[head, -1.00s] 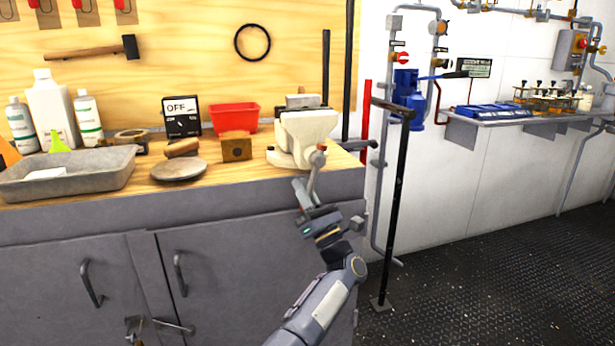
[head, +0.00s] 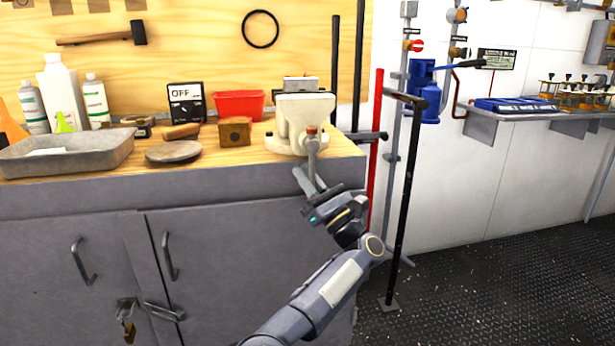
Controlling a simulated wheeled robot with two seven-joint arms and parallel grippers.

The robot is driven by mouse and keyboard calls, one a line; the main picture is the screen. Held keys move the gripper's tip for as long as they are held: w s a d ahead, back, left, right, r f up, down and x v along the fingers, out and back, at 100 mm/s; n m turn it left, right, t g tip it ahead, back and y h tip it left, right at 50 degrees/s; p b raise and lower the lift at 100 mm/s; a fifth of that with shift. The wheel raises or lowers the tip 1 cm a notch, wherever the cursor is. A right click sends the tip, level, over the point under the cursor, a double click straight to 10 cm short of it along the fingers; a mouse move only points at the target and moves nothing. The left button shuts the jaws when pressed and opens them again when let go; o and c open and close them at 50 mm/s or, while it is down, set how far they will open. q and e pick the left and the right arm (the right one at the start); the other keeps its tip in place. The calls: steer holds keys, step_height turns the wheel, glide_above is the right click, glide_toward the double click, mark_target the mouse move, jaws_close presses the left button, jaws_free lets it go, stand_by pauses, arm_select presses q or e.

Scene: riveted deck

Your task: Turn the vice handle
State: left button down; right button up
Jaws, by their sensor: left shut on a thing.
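The vice (head: 303,112) is cream-coloured and stands at the right end of the wooden bench top. Its grey handle (head: 312,155) hangs down from the reddish-brown-tipped screw at its front, over the bench's front edge. My left gripper (head: 312,184) is at the lower part of the handle, with its fingers shut on it. The fingers partly hide the handle's lower end. My right gripper is not in the head view.
A wooden block (head: 235,131), a red bin (head: 239,104) and a round grey disc (head: 173,151) sit left of the vice. A grey tray (head: 68,153) lies further left. A black post (head: 407,200) stands on the floor right of the bench.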

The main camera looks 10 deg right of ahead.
arm_select(q)
steer(key=shift+w+f, duration=0.1)
steer(key=shift+f, duration=0.15)
steer(key=c, duration=1.6)
jaws_free()
steer(key=shift+d, duration=0.1)
steer(key=shift+o, duration=0.8)
steer(key=shift+r, duration=0.1)
steer(key=v, duration=0.8)
